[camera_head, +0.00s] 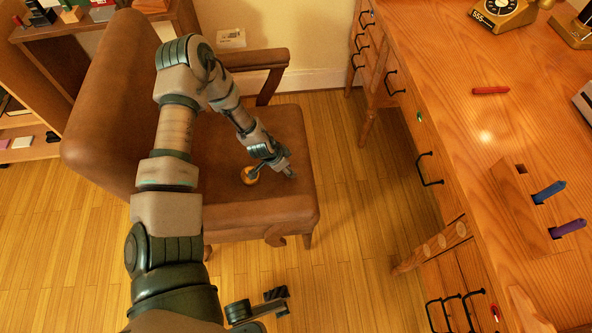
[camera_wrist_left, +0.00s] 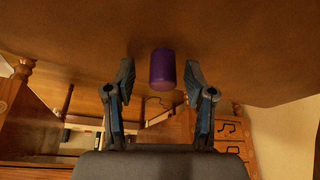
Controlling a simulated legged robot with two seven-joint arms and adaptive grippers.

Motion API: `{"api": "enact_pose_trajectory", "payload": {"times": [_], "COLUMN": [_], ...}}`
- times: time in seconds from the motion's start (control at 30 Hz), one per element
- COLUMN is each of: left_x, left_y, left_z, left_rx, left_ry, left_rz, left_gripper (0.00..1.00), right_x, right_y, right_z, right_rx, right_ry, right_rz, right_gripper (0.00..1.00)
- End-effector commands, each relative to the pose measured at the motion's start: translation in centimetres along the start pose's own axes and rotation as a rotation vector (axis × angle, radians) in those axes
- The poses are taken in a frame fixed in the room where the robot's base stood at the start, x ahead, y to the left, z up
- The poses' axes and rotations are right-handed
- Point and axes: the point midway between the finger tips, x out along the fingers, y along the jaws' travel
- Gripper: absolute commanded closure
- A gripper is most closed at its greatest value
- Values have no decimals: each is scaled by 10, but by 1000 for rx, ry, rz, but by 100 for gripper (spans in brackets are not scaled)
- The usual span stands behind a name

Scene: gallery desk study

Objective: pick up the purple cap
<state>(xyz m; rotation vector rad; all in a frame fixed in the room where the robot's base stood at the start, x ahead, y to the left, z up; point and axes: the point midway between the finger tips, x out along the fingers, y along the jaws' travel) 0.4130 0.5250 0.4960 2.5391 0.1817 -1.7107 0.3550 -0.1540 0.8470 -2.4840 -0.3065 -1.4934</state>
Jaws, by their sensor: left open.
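The purple cap (camera_wrist_left: 163,69) is a small purple cylinder, seen in the left wrist view against the brown seat surface. My left gripper (camera_wrist_left: 160,78) is open, with one finger on either side of the cap and visible gaps between. It does not hold the cap. In the head view my left arm reaches down over the leather chair, with the left gripper (camera_head: 272,170) low at the seat; I cannot make out the cap there. A dark part that looks like my right gripper (camera_head: 262,303) shows at the bottom, its jaw state unclear.
The brown chair (camera_head: 285,205) has a tall back and an armrest around the left arm. The desk (camera_head: 470,150) at right holds a red marker (camera_head: 490,90), and a wooden block with a blue marker (camera_head: 549,192) and a purple marker (camera_head: 567,229). Open floor lies between.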

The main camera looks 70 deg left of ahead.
Motion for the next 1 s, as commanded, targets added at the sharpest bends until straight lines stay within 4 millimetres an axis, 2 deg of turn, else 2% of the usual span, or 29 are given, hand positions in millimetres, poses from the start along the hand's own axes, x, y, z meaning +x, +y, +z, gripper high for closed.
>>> {"api": "enact_pose_trajectory", "payload": {"times": [0.03,0.27,0.4,0.47,0.8,0.93,1.0], "left_x": [5,3,2,2,0,-16,-31], "left_y": [-1,-1,0,0,0,0,0], "left_z": [2,-1,-1,-1,-2,-10,-17], "left_rx": [-2,-3,-2,-1,-2,-1,-2], "left_ry": [-2,4,3,3,4,11,15], "left_rz": [1,4,2,1,2,3,3], "left_gripper": [46,46,81,89,90,90,90], "right_x": [-1,2,2,2,3,12,7], "right_y": [0,-2,-1,-1,-1,-3,-5], "right_z": [2,0,4,5,3,-8,-17], "right_rx": [0,-1,-1,-1,-1,-1,1], "right_ry": [0,3,-2,-2,1,22,3], "right_rz": [0,-4,-3,-3,-3,-6,-1], "right_gripper": [55,55,55,55,55,55,55]}}
